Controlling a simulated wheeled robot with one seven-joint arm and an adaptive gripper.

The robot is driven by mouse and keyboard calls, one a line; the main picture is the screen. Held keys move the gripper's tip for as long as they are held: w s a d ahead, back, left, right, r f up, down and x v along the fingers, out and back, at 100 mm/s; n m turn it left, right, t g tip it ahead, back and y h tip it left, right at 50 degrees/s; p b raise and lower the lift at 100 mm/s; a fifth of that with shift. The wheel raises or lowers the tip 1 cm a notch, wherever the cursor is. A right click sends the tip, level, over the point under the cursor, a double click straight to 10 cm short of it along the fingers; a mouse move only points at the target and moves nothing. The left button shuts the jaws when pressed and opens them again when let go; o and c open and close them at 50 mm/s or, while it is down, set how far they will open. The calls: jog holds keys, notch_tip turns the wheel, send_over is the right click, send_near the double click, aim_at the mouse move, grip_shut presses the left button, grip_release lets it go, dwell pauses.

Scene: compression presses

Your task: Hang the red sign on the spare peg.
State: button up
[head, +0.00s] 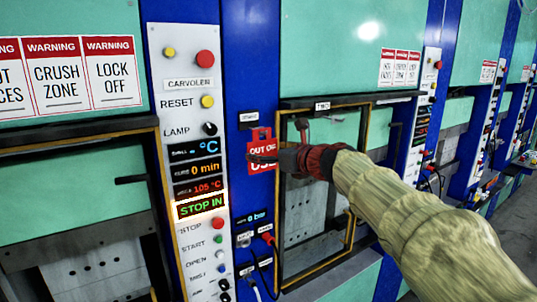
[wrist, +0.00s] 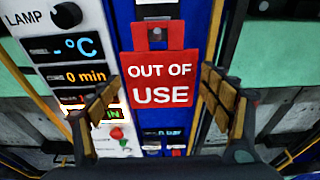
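The red sign (head: 262,137), lettered "OUT OF USE", is upright against the blue post, left of the press opening. In the wrist view the sign (wrist: 160,66) faces me, with a holed tab at its top. I cannot make out a spare peg.
A grey control panel (head: 187,125) with buttons and displays stands left of the sign. A black label (head: 249,119) is above the sign. A gauge display (head: 252,217) and cables are below. The press opening (head: 320,190), with a yellow-edged frame, is to the right.

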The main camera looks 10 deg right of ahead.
jog(key=o, duration=0.3)
jog(key=shift+o, duration=0.2)
jog(key=v, duration=1.2)
jog(key=s+a+f+n+g+h+b, duration=0.1)
jog(key=s+f+n+g+b, duration=0.2)
jog(key=s+f+n+b, duration=0.5)
jog(key=s+a+f+n+g+h+b, duration=0.1)
jog(key=s+f+n+b, duration=0.7)
jog(key=f, duration=2)
jog(key=s+a+f+n+g+h+b, duration=0.1)
jog(key=s+f+n+g+b, duration=0.4)
jog(key=s+f+n, duration=0.9)
jog(key=shift+s+a+f+n+h+b, duration=0.2)
jog(key=shift+f+n+h+b, duration=0.85)
jog(key=shift+f+b, duration=0.85)
jog(key=shift+f, duration=0.25)
